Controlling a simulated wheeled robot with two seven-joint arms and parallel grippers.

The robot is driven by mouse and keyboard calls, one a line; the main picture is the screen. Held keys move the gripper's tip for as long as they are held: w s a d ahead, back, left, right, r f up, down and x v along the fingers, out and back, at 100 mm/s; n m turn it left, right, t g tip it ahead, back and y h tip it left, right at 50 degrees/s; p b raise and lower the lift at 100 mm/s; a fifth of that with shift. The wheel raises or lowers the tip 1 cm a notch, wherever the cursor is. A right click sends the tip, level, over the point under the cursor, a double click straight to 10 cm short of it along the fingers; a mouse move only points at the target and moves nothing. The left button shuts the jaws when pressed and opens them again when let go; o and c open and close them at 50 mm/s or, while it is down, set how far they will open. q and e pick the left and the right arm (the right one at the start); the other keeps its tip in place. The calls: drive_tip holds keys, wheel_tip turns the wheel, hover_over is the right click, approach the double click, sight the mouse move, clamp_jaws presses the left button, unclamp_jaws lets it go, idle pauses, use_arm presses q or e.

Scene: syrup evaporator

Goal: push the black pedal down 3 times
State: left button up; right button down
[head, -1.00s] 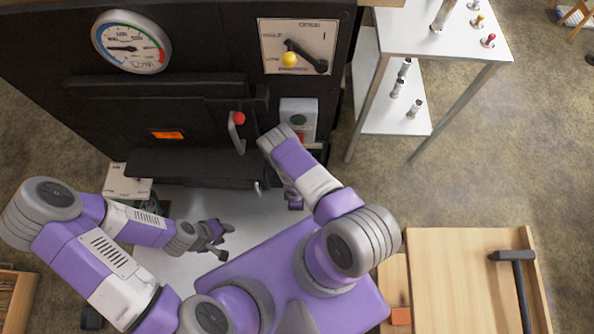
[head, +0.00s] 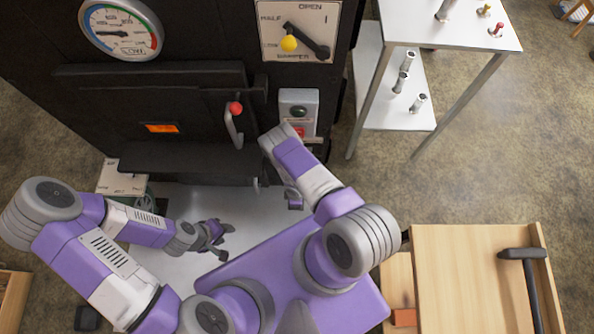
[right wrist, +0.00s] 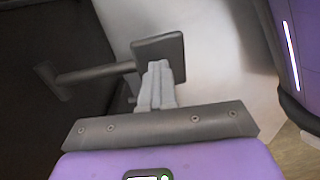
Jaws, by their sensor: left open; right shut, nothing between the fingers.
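The black pedal (right wrist: 172,50) shows in the right wrist view as a flat dark pad on a bar that runs left to a dark upright face. My right gripper (right wrist: 158,68) is shut and empty, its grey fingertips over the pad. I cannot tell whether they touch it or how far down it is. In the head view the pedal cannot be made out, and my right arm hides most of the right gripper. My left gripper (head: 218,238) is open and empty above the pale floor sheet, left of my base.
The black evaporator (head: 200,95) fills the back, with a red-knobbed door handle (head: 235,120), a damper lever (head: 305,40) and a button box (head: 299,110). A white shelf table (head: 440,35) stands back right. A wooden bench (head: 455,280) with a hammer (head: 520,265) is front right.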

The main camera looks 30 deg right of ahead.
drive_tip(key=shift+w+d+f+b, duration=0.1)
drive_tip(key=shift+w+f+b, duration=0.05)
drive_tip(key=shift+f+b, duration=0.55)
drive_tip(key=shift+w+d+f+b, duration=0.15)
drive_tip(key=shift+f+b, duration=0.25)
drive_tip(key=shift+f, duration=0.5)
drive_tip(key=shift+a+f, duration=0.1)
drive_tip(key=shift+f, duration=0.1)
wheel_tip(320, 180, up, 4)
drive_tip(key=p, duration=0.3)
drive_tip(key=shift+s+a+f, duration=0.1)
drive_tip(key=shift+f, duration=0.1)
drive_tip(key=r+p, duration=0.3)
drive_tip(key=s+r+p, duration=0.1)
drive_tip(key=shift+a+r, duration=0.25)
drive_tip(key=shift+f, duration=0.1)
